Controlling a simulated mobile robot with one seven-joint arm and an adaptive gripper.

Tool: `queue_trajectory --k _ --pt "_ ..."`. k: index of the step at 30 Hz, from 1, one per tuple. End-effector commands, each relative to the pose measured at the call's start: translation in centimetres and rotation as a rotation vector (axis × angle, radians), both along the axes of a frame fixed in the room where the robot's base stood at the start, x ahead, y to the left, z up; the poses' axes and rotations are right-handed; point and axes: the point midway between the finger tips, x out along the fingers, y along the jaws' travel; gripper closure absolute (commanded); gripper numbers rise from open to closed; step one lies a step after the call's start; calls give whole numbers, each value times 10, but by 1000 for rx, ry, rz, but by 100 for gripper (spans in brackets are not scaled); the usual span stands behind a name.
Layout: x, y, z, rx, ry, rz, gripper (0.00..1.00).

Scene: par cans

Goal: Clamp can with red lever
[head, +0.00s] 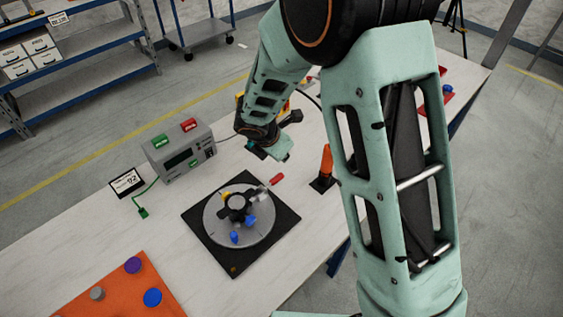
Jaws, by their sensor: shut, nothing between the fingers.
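A round grey plate (222,232) sits on a black square base (234,263) on the table. A dark part stands at its centre (237,203); I cannot tell whether this is the can. A red lever (276,180) sticks out at the upper right of the plate. Blue pieces (235,237) and a small yellow piece (225,195) are around the centre. My gripper (270,153) is shut and empty, above the table and just beyond the red lever in the picture, apart from it. Its fingertips are small and partly hidden.
A grey box (180,151) with green and red buttons stands left of my gripper, beside a small sign (127,183). An orange post (327,163) on a black foot stands right of the plate. An orange board (113,296) with round pieces lies at the front left.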

Motion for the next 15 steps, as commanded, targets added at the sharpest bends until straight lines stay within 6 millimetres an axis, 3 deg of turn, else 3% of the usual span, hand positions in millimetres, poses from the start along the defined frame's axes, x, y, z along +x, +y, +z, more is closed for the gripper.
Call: queue_trajectory --k 1,6,15 --pt "0 -1 13 3 -3 -2 100" --pt "-3 -5 37 2 -3 -2 100" --pt "-5 -6 50 0 0 1 100"
